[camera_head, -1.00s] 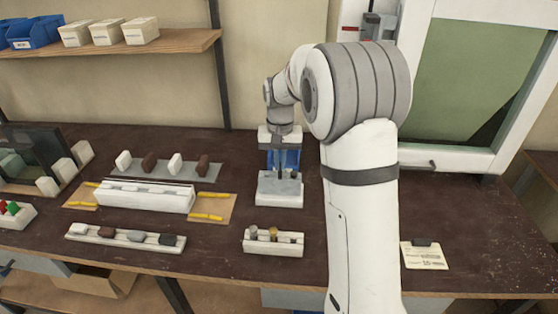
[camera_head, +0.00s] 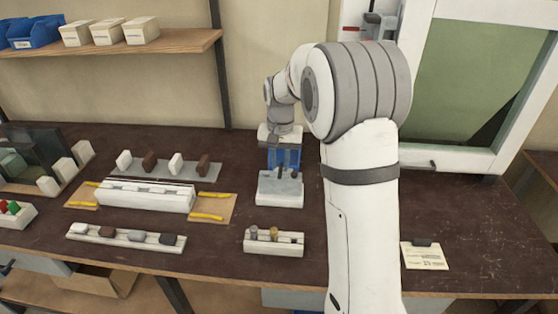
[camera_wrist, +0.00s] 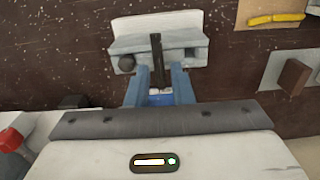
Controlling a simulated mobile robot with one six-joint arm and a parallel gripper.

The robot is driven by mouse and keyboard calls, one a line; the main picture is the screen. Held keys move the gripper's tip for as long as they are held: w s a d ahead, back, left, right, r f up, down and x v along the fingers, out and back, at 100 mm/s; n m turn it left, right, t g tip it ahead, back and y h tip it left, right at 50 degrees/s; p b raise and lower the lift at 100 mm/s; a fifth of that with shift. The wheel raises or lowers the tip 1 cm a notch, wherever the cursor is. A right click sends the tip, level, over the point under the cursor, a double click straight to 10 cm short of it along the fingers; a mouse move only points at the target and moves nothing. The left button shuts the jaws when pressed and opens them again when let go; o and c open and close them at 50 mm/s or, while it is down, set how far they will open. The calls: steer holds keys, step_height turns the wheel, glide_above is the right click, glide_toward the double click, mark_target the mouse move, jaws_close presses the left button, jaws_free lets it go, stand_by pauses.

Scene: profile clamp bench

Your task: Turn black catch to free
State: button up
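The black catch (camera_wrist: 156,55) is a narrow dark bar on a pale grey clamp block (camera_wrist: 190,35). In the wrist view it runs nearly straight up the picture from between my fingertips. The block also stands on the bench in the head view (camera_head: 279,196), where the catch is small. My gripper (camera_wrist: 158,80) has two blue fingers, one on each side of the bar's near end, with a gap between them. It also shows in the head view (camera_head: 284,158), just behind the block. I cannot tell whether either finger touches the catch.
In the head view, a white profile fixture (camera_head: 145,197) lies left of the block, and a small white holder (camera_head: 274,243) stands in front. Bare bench lies between them.

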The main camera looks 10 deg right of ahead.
mark_target(281, 166)
steer(key=shift+o, duration=0.4)
step_height(281, 166, up, 7)
steer(key=shift+r, duration=0.4)
steer(key=shift+s+r, duration=0.1)
steer(key=shift+s, duration=0.25)
steer(key=s+f+n+t, duration=0.2)
steer(key=s+f+n, duration=0.1)
steer(key=s, duration=2.5)
steer(key=shift+n+t, duration=0.4)
